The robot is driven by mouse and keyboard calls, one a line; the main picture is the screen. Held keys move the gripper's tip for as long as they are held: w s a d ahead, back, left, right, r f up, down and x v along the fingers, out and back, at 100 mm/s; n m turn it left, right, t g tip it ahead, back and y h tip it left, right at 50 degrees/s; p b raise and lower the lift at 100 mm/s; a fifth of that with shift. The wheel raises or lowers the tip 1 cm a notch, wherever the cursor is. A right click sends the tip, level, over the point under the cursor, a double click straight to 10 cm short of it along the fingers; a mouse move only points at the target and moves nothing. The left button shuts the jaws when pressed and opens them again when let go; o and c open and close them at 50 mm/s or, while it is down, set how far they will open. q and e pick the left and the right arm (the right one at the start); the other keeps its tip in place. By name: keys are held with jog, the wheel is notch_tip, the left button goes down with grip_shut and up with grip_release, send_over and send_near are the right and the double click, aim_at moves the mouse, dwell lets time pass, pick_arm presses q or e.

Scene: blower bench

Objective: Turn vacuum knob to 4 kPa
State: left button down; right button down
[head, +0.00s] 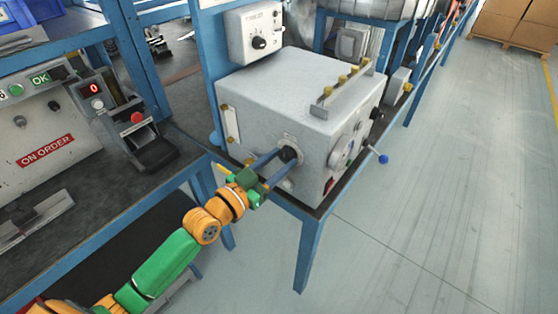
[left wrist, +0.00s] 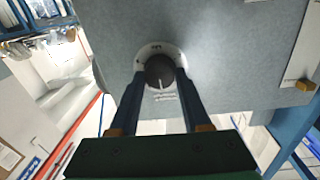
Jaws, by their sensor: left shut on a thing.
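The dark round vacuum knob (head: 289,153) sits on the front face of the grey box-shaped unit (head: 270,95). In the left wrist view the knob (left wrist: 160,70) has a white pointer line towards the bottom of the picture. It sits on a pale round dial plate (left wrist: 154,49) whose small markings are too blurred to read. My left gripper (head: 283,160) reaches the knob from the front, its two blue fingers one on each side and shut on it. The fingers (left wrist: 160,80) hide parts of the dial's sides. My right gripper is not in view.
A white control box (head: 254,32) with a black knob is mounted on the blue post above the unit. A blue-tipped lever (head: 383,159) sticks out at the unit's right. A device with a red button (head: 137,117) stands on the left bench.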

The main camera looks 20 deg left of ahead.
pick_arm(q)
jog(key=n+p, duration=0.1)
jog(key=n, duration=0.3)
jog(key=shift+n, duration=0.3)
jog(key=shift+f+n, duration=0.1)
jog(key=shift+n, duration=1.4)
jog(key=shift+c, duration=1.8)
grip_release()
